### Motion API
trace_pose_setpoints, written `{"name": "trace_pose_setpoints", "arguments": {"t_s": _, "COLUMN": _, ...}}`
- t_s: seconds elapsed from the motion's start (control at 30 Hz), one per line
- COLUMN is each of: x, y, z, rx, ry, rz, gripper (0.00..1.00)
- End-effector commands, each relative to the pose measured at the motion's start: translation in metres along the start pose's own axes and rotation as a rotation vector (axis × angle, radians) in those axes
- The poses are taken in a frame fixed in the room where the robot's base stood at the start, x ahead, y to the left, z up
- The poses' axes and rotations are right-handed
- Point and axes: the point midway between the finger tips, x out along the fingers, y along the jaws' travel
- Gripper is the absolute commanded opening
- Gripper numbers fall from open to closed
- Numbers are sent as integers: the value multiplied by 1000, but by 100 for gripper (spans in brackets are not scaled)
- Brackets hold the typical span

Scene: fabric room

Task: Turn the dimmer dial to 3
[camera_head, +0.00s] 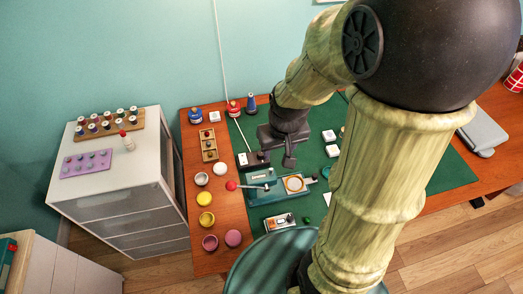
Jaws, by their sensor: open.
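A small white box with dark parts (244,160) sits at the left edge of the green mat, at the lower end of a white cord. It may be the dimmer, but its dial and any numbers are too small to read. My gripper (277,158) is open and points down over the mat, just right of this box. I cannot tell whether a finger touches the box. Another small light box with round parts (279,222) lies near the mat's front edge.
A teal device (265,190) with a red-knobbed lever (231,186) stands just in front of my gripper. Several small bowls (206,219) line the wooden table's left side. A white drawer cabinet (120,200) stands left. My arm hides much of the mat's right half.

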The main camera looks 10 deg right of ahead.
Motion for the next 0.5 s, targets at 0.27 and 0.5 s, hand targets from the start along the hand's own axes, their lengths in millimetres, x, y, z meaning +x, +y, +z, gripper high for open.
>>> {"name": "trace_pose_setpoints", "arguments": {"t_s": 0.27, "x": 39, "y": 4, "z": -89, "rx": -141, "ry": -105, "rz": -24, "gripper": 48}}
{"name": "trace_pose_setpoints", "arguments": {"t_s": 0.5, "x": 85, "y": 10, "z": -146, "rx": -247, "ry": -182, "rz": -66, "gripper": 48}}
